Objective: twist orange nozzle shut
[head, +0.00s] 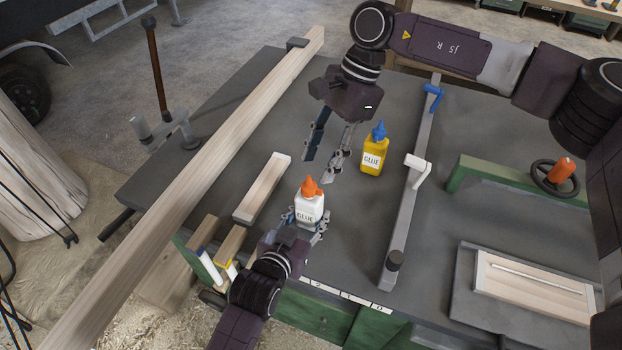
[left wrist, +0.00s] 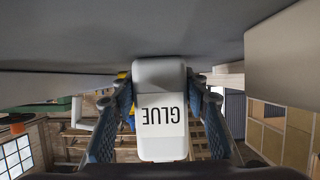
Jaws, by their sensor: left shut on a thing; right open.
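A white glue bottle (head: 309,208) with an orange nozzle (head: 312,187) stands upright near the front of the grey workbench. My left gripper (head: 306,225) is shut on the white bottle's body. A yellow glue bottle (head: 373,156) with a blue nozzle (head: 379,131) stands to the right of my right gripper.
The workbench (head: 270,110) carries a long wooden beam (head: 210,140) at the left and a short wood block (head: 263,188) beside the white bottle. A metal bar clamp (head: 409,195) lies to the right. A framed panel (head: 535,287) lies at the front right.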

